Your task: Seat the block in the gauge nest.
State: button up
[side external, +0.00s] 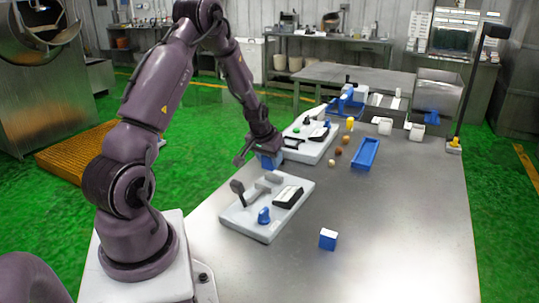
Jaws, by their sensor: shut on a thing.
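My gripper (262,149) is low over the left end of the far white fixture plate (318,149). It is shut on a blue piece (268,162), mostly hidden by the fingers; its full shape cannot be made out. A block (328,239) with blue sides and a white top sits alone on the bare steel table, right of the near white fixture plate (248,229) and apart from it. The near plate carries a grey clamp, a black box (288,196), a dark upright lever and a blue knob (263,216). I cannot tell which part is the gauge nest.
A blue tray (366,153) lies on the steel table (400,230), with several small orange, brown and pale pieces left of it. White blocks (417,131) and a grey metal housing (437,96) stand at the back. A dark post (467,100) rises at the right. The table's front right is clear.

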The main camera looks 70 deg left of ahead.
aim_at(270, 177)
jog(key=shift+f, duration=2.8)
jog(key=shift+f, duration=0.4)
jog(key=o, duration=1.1)
jog(key=shift+o, duration=0.2)
jog(key=shift+d+f, duration=0.15)
jog(key=shift+d, duration=0.15)
